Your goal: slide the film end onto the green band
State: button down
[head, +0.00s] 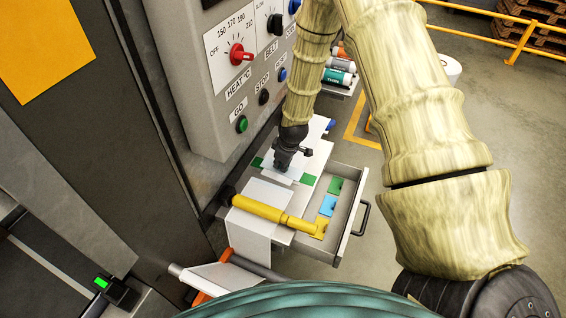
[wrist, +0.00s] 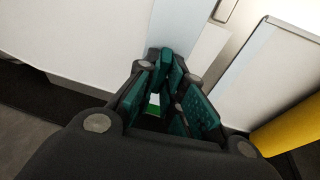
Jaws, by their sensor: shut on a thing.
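My gripper (head: 282,166) points down over the white work surface below the control panel. In the wrist view its fingers (wrist: 166,78) are closed together, apparently on the edge of the white film (wrist: 95,40); the pinched part is hidden. The white film (head: 262,193) also shows in the head view, beside and below the yellow roller. The green band (head: 308,179) shows as a patch right of the gripper, with another at its left; white material covers the part between. A bit of green (wrist: 154,104) shows between the fingers in the wrist view.
A yellow roller (head: 262,208) lies just in front of the gripper. An open drawer (head: 346,215) holds green, blue and yellow pieces. The control panel (head: 235,75) with knobs and buttons rises close behind and left.

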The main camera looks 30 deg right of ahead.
jog(key=shift+s+a+f, duration=0.1)
jog(key=shift+a, duration=0.15)
jog(key=c, duration=1.5)
grip_release()
jog(key=shift+w, duration=0.2)
jog(key=shift+o, duration=0.2)
jog(key=shift+s+r, duration=0.1)
jog(key=shift+r, duration=0.45)
jog(key=v, duration=1.1)
jog(key=shift+s+f, duration=0.1)
jog(key=shift+s, duration=0.05)
